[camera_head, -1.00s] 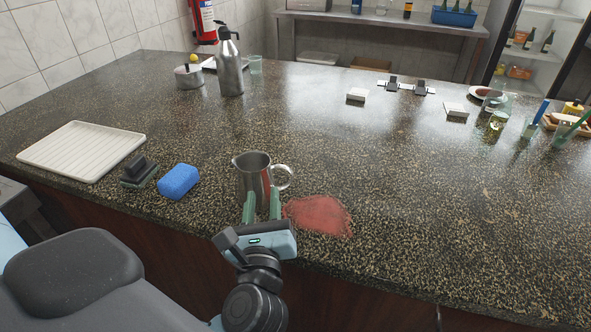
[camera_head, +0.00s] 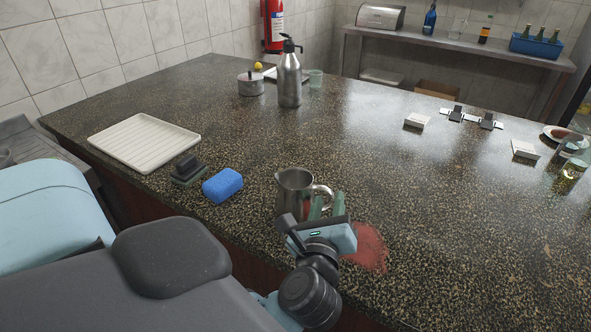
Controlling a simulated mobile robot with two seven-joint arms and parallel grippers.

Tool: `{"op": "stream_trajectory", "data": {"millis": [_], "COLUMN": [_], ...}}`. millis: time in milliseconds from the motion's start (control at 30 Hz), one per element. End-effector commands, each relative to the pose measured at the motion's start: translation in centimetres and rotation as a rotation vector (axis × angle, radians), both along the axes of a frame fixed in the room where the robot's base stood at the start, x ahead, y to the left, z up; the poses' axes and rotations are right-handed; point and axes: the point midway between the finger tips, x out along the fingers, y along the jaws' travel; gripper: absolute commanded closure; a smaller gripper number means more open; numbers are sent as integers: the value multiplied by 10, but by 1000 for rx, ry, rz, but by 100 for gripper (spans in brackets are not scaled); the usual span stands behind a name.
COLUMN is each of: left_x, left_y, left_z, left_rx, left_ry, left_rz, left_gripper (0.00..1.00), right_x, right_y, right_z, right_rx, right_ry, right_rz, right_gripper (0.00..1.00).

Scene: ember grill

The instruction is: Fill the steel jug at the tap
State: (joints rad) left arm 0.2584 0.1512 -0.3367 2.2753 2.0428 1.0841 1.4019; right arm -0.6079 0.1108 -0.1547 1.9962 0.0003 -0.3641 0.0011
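The steel jug (camera_head: 293,193) stands upright near the front edge of the dark speckled counter, its ring handle to the right. My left gripper (camera_head: 328,206) is just in front of the jug, by the handle side. Its two green fingers are apart with a gap between them. They overlap the lower handle in the picture; I cannot tell whether they touch it. The jug's lower right part is partly hidden by the gripper. No tap shows in the head view. My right gripper is not in view.
A blue sponge (camera_head: 222,185), a dark scrubber (camera_head: 188,171) and a white ribbed tray (camera_head: 145,143) lie left of the jug. A red patch (camera_head: 369,248) is to the right. A steel flask (camera_head: 289,80) and lidded pot (camera_head: 250,84) stand farther back. The counter's middle is clear.

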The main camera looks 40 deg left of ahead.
Motion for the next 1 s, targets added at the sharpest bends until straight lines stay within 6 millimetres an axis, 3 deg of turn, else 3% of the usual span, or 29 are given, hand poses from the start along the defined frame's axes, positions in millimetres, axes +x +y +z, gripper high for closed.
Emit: {"op": "stream_trajectory", "data": {"millis": [300,633,867,1000], "left_x": [37,42,42,42], "left_y": [20,24,24,23], "left_z": [5,2,2,2], "left_rx": [5,1,0,1], "left_ry": [-4,-2,-1,-2], "left_rz": [2,1,0,1], "left_gripper": [69,69,98,100], "right_x": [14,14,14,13], "right_y": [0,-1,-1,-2], "right_z": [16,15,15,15], "right_rx": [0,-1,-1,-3], "right_ry": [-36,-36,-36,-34], "right_rz": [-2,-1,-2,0], "right_gripper": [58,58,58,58]}}
